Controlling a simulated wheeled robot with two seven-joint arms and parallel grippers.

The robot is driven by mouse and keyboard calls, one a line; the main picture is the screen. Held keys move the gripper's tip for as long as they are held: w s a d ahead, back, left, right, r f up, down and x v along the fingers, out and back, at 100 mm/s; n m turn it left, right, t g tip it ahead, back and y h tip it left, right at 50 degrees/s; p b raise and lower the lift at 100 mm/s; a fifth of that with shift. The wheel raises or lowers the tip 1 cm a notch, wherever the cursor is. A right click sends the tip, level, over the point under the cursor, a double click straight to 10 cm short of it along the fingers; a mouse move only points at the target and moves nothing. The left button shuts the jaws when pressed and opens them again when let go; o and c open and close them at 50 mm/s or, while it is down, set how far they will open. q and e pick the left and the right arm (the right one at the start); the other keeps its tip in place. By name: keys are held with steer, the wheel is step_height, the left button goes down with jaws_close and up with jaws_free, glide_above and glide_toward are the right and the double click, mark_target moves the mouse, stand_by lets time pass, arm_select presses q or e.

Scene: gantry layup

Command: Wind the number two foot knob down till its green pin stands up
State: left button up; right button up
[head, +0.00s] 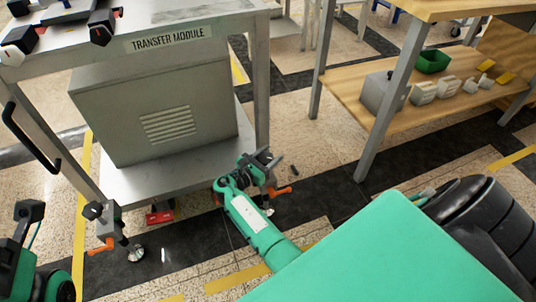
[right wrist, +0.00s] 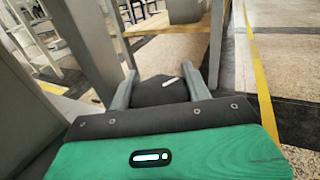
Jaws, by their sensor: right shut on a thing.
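The transfer module stand (head: 180,185) has a foot unit at its front left leg, with a black knob (head: 92,210), an orange lever (head: 100,247) and a round metal foot (head: 136,253). Another foot unit at the right leg is mostly hidden by my right gripper (head: 264,168); its orange lever (head: 281,190) shows. In the right wrist view my right gripper (right wrist: 160,88) is shut on a dark knob (right wrist: 155,93), with a pale mark showing near it. I see no number and cannot make out a green pin. My left gripper (head: 28,213) is at the left edge, apart from the stand; its fingers are unclear.
A wooden workbench (head: 410,112) stands at the right, with a green bin (head: 432,61) and several pale holders on its lower shelf. A red item (head: 160,214) lies under the stand. The black floor strip between stand and bench is mostly clear.

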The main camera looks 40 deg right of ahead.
steer(key=shift+s+m+g, duration=0.15)
steer(key=shift+m+g, duration=0.85)
steer(key=shift+g, duration=0.6)
steer(key=shift+d, duration=0.1)
steer(key=o, duration=1)
